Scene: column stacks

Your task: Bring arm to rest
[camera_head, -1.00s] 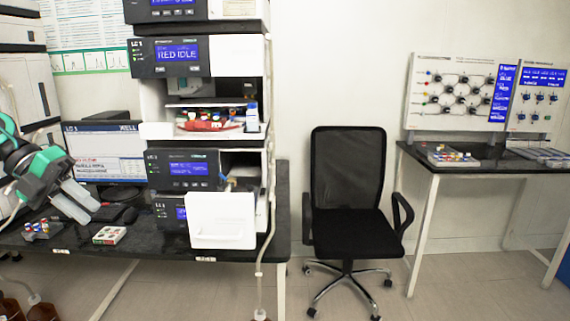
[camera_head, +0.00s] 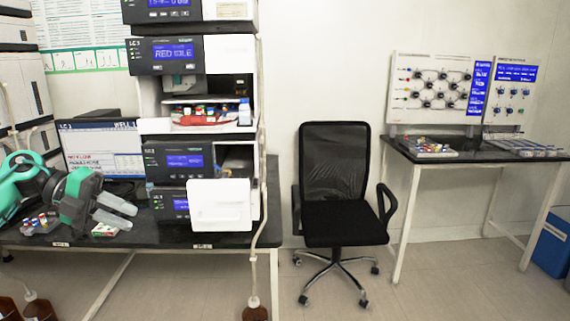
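My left gripper (camera_head: 116,211) comes in from the left over the dark bench (camera_head: 150,236), in front of the LC 1 monitor (camera_head: 100,148). Its two pale fingers point right and downward with a gap between them, and nothing shows in that gap. My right gripper is not in view. A small white and red box (camera_head: 104,230) with coloured tops lies on the bench just below the fingers. I cannot tell its height difference from the gripper.
The LC stack (camera_head: 166,160) with an open vial bay stands right of the gripper. A vial rack (camera_head: 40,224) sits at the bench's left. A black chair (camera_head: 340,190), a second table (camera_head: 470,156) and a blue bin (camera_head: 553,245) are to the right. Brown bottles (camera_head: 40,310) stand on the floor.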

